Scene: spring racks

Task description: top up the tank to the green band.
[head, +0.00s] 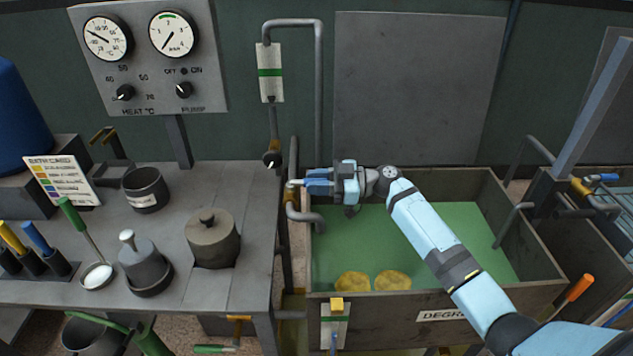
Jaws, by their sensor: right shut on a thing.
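The tank (440,310), labelled "DEGR…" in the part I can read, holds green liquid (440,250), with two yellowish lumps in it. A grey pipe with a blue-handled valve (291,186) stands at its left edge. My right gripper (322,183) reaches over the tank from the right and is shut on the valve's blue handle; the jaws partly hide it. A white plate with a green band (270,72) hangs on the wall pipe. A pale gauge strip (334,326) with a yellow top sits on the tank's front; its level is unclear. My left gripper is not in view.
A grey bench (200,290) on the left bears a lidded pot (212,240), a dark cup (146,190) and coloured-handled tools. A panel with two dials (150,60) stands behind it. Another blue-handled valve (598,178) is at the right, beside a second tank.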

